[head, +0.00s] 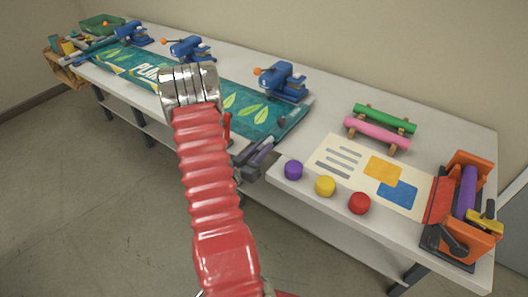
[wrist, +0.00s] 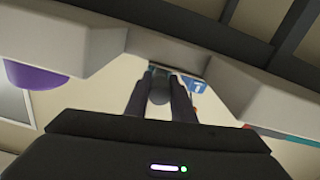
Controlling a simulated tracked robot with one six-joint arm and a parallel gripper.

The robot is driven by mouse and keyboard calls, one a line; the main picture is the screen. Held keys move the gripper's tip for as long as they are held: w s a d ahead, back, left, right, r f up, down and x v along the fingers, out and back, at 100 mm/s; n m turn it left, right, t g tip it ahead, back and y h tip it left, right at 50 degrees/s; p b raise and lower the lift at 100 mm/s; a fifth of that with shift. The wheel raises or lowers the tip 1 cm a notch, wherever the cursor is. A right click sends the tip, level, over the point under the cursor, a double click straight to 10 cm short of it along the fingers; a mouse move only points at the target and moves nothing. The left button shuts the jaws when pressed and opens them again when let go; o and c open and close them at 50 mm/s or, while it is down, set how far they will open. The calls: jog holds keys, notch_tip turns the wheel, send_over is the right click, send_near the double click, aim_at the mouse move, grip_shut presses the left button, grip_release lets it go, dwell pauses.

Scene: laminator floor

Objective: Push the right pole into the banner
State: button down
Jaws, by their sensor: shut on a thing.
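The teal banner (head: 243,101) with green leaves and white lettering lies along the long white table. Its right edge ends near a dark notch in the table's front. My gripper (head: 262,157), dark grey, is low at the front edge by that notch, at the banner's near right corner. In the wrist view its two fingers (wrist: 160,92) are shut on a grey rounded piece (wrist: 159,88), which looks like the end of the right pole. My red arm covers part of the banner.
Blue clamps (head: 281,81) with orange knobs stand along the banner's back edge. Right of the notch are purple (head: 293,170), yellow (head: 325,186) and red (head: 359,203) buttons, a printed sheet (head: 347,160), pink and green rolls (head: 377,133), and an orange machine (head: 465,205).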

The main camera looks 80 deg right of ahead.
jog(key=shift+s+d, duration=0.2)
jog(key=c, duration=1.5)
grip_release()
jog(key=shift+w, duration=0.1)
jog(key=v, duration=1.3)
jog(key=shift+w+a, duration=0.1)
jog(key=shift+a, duration=0.3)
